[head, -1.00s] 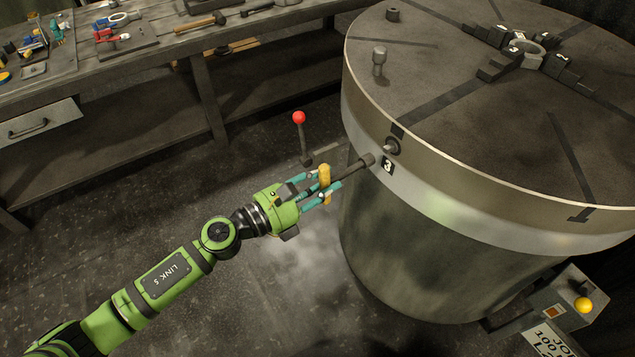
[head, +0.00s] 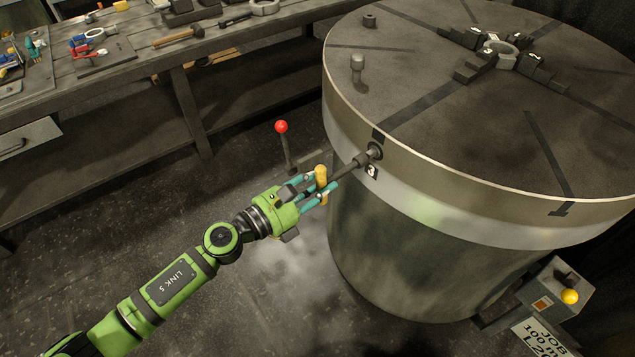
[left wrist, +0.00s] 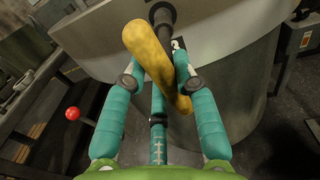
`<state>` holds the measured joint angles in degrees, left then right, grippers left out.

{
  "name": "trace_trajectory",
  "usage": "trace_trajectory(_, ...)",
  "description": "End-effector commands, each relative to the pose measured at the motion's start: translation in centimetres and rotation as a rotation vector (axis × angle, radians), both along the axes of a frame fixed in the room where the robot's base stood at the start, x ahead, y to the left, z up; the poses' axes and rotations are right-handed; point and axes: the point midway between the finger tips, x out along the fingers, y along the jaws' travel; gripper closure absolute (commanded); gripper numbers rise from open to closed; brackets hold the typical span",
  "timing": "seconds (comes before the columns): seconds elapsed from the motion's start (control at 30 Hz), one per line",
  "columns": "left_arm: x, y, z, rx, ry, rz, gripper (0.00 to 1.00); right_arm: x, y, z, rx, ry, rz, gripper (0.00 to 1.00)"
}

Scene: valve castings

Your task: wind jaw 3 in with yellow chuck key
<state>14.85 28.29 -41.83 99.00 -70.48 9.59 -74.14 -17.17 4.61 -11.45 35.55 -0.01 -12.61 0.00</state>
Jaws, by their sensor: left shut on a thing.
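My left gripper (head: 327,190) is shut on the yellow chuck key (head: 321,176), gripping it at its yellow cross handle. The key's dark shaft points up and right, and its tip meets the socket (head: 375,151) in the chuck's side, just above the label 3 (head: 371,171). I cannot tell how deep the tip sits. In the left wrist view the yellow handle (left wrist: 158,68) lies slanted between the teal fingers. Jaw 3 (head: 474,69) is on the chuck top (head: 420,60), close to a grey ring (head: 503,54) at the centre. My right gripper is out of view.
A red-knobbed lever (head: 282,128) stands left of the chuck, near my gripper. A workbench (head: 130,60) with tools runs along the back left. A control box (head: 548,298) with a yellow button is at lower right. A grey peg (head: 357,66) stands on the chuck top.

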Motion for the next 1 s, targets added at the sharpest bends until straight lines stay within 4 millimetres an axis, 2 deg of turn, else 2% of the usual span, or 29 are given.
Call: trace_trajectory(1.0, 1.1, -1.3, 0.2, -0.003, -0.003, 0.001, 1.0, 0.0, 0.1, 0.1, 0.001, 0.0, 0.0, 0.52)
